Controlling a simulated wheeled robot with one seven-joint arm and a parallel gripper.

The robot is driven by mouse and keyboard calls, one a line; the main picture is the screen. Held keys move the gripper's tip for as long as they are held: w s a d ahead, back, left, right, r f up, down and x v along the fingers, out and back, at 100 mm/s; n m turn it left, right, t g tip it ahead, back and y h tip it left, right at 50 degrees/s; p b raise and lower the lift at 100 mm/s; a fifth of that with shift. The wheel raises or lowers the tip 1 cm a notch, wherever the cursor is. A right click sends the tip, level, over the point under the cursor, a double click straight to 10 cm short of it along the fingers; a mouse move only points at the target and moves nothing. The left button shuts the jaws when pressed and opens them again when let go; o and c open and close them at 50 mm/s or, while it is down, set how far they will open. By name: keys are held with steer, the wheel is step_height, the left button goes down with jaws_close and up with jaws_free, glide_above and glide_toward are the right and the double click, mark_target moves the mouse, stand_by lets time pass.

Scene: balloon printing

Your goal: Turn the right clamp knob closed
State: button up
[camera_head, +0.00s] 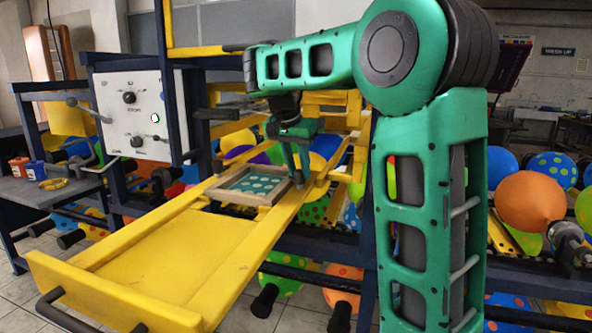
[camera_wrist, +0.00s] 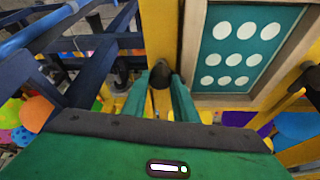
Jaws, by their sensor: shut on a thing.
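My gripper (camera_head: 299,178) reaches down from the green arm to the right edge of the wooden-framed screen (camera_head: 262,198), which lies on the yellow carriage (camera_head: 150,255). In the wrist view, the green fingers of my gripper (camera_wrist: 162,90) are shut on a dark round clamp knob (camera_wrist: 160,74) beside the screen frame (camera_wrist: 192,50). The screen's teal mesh with white dots shows in the wrist view (camera_wrist: 240,45). In the head view the fingers largely cover the knob, and its turn angle cannot be told.
A white control panel (camera_head: 131,114) stands at the left on dark blue posts. A grey side table (camera_head: 45,192) holds small ink pots. Several coloured balloons sit around and below the carriage, including an orange one (camera_head: 530,202) at the right. Dark blue bars (camera_wrist: 85,40) run close to my gripper.

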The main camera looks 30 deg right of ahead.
steer(key=shift+n, duration=0.3)
steer(key=n, duration=0.2)
steer(key=n+t+y, duration=0.1)
steer(key=n, duration=0.1)
steer(key=shift+s+d+r+t, duration=0.1)
steer(key=shift+s+t, duration=0.05)
steer(key=shift+t, duration=0.15)
steer(key=shift+n+t+y, duration=0.4)
steer(key=shift+n+y, duration=0.4)
steer(key=shift+n, duration=1.4)
steer(key=o, duration=1.1)
steer(key=shift+c, duration=0.2)
steer(key=shift+d, duration=0.1)
steer(key=v, duration=1)
steer(key=shift+r, duration=0.3)
